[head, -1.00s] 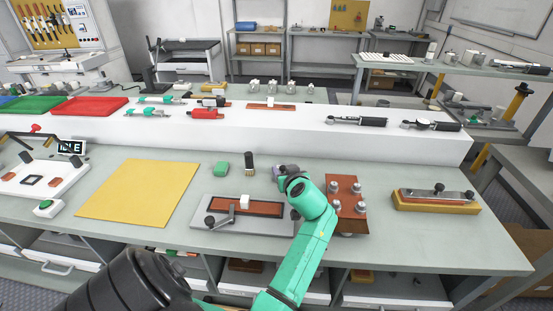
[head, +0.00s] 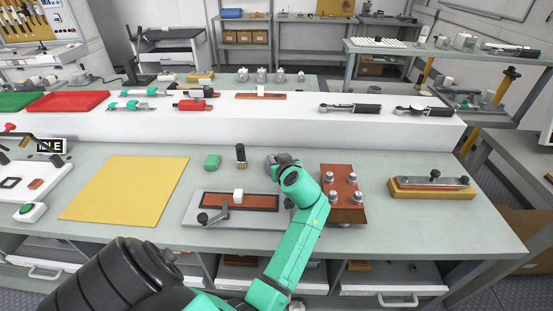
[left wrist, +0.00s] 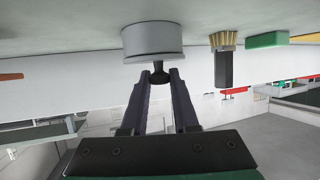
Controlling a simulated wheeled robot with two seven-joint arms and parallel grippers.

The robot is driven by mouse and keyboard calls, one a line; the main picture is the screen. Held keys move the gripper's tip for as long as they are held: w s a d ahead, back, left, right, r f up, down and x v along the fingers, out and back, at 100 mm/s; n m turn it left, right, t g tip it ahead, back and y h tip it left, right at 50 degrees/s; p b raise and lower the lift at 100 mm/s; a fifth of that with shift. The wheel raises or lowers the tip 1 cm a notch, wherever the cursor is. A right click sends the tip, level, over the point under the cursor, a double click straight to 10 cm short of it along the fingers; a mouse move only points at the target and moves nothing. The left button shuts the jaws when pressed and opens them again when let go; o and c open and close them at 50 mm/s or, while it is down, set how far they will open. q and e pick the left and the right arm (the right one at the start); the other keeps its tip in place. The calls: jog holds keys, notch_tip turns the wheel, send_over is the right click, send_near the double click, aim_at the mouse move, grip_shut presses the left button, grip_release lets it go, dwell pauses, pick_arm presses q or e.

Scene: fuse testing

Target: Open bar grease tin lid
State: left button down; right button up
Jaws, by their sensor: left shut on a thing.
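The grease tin (left wrist: 152,42) is a grey round can with a black knob (left wrist: 160,74) on its lid, seen upside down in the left wrist view. My left gripper (left wrist: 161,76) has its two dark fingers on either side of the knob and is shut on it. The lid appears seated on the tin; no gap shows. In the head view my left gripper (head: 282,162) is at the middle of the bench, and the green arm mostly hides the tin. My right gripper is not in view.
A brush (head: 240,156) and a green block (head: 212,162) stand left of the gripper. A grey fixture (head: 190,215) lies in front, and a brown block with posts (head: 342,212) is to the right. A yellow mat (head: 125,188) lies at left. A white raised shelf (head: 260,125) runs behind.

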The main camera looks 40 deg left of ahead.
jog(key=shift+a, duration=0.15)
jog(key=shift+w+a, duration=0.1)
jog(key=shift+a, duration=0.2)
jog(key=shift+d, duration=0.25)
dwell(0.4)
